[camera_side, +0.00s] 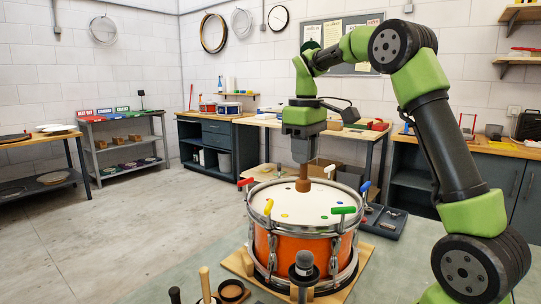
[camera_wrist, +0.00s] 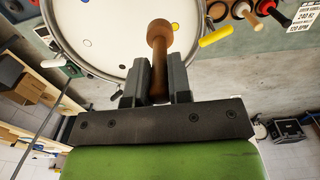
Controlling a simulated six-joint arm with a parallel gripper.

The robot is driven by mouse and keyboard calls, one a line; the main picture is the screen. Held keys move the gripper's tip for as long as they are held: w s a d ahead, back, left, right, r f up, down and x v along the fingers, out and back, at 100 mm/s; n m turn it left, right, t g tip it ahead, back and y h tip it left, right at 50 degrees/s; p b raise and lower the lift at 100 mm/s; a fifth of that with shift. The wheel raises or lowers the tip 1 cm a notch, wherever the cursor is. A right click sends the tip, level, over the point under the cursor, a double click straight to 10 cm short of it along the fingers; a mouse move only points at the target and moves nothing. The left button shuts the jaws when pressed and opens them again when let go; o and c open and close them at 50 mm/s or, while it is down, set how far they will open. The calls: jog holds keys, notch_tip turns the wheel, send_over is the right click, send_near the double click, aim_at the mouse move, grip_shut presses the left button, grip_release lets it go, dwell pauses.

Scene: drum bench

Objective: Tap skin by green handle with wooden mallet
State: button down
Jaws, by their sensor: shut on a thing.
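The drum (camera_side: 262,245) has an orange shell, a chrome rim and a pale skin (camera_side: 300,203) with small coloured dots. The green handle (camera_side: 343,210) sticks out at the rim's front right. Red (camera_side: 246,182), yellow (camera_side: 268,206), blue (camera_side: 365,187) and white (camera_side: 329,171) handles stand around the rim. My gripper (camera_side: 303,160) points down over the back middle of the skin, shut on the wooden mallet (camera_wrist: 159,45). The mallet's brown head (camera_side: 304,185) hangs lowest, close over the skin; I cannot tell if it touches. In the wrist view a yellow handle (camera_wrist: 215,36) shows right of the mallet.
The drum sits on a wooden board (camera_side: 238,265). In front stand a black-headed beater (camera_side: 303,268), a wooden stick (camera_side: 205,285), a black-topped stick (camera_side: 174,295) and a dark ring (camera_side: 232,290). A dark tray (camera_side: 385,220) lies behind right.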

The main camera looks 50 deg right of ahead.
jog(key=s+f, duration=0.1)
jog(key=f, duration=0.1)
jog(key=s+d+f, duration=0.1)
jog(key=s+f, duration=0.1)
jog(key=s+d+f, duration=0.1)
jog(key=f, duration=0.1)
jog(key=shift+s+d+f, duration=0.2)
jog(key=shift+f, duration=0.1)
notch_tip(320, 180, up, 5)
jog(key=shift+r, duration=0.2)
dwell(2.1)
